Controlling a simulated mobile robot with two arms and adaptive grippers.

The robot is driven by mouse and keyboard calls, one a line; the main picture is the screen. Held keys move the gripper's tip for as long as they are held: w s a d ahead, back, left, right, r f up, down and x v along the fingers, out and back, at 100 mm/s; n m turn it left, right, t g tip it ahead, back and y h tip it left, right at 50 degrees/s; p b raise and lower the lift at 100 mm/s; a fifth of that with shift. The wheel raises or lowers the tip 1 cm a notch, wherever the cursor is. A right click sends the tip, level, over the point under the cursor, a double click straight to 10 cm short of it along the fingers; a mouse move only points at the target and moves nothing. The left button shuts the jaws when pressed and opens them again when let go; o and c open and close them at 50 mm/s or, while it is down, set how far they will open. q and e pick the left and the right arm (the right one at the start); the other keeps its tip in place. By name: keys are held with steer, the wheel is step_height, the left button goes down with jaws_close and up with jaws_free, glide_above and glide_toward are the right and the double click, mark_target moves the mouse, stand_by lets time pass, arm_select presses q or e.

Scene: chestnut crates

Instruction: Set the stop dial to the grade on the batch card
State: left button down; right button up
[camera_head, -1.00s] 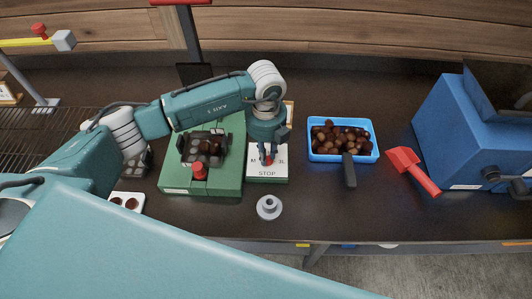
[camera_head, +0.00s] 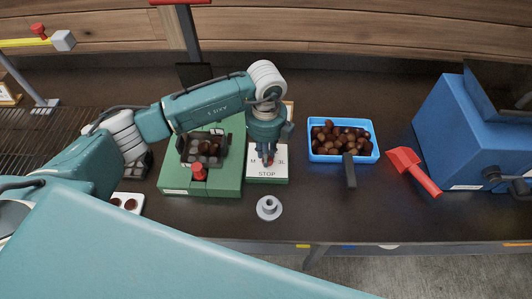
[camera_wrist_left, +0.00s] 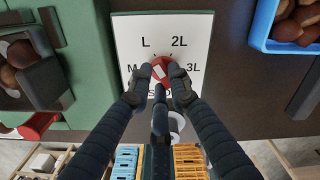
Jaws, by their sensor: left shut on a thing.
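The stop dial is a small red knob (camera_wrist_left: 160,71) with a white pointer mark, on a white plate (camera_head: 281,172) lettered M, L, 2L, 3L and STOP. My left gripper (camera_head: 267,160) points down over the plate, and its fingers are shut on the dial from both sides. In the left wrist view, the pointer mark is slanted, its upper end leaning left towards L; its exact setting is hard to tell. I cannot make out a readable batch card; a pale edge (camera_head: 289,107) shows behind the gripper. My right gripper is not in view.
A green device (camera_head: 225,183) with a chestnut holder and red knob adjoins the plate. A blue tray of chestnuts (camera_head: 374,153), red scoop (camera_head: 415,170) and blue machine (camera_head: 455,130) stand to the right. A grey flanged piece (camera_head: 268,208) lies in front.

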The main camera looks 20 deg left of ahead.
arm_select(q)
steer(key=shift+w+r, duration=0.1)
steer(key=shift+w, duration=0.05)
steer(key=c, duration=1.6)
jaws_free()
step_height(320, 180, up, 12)
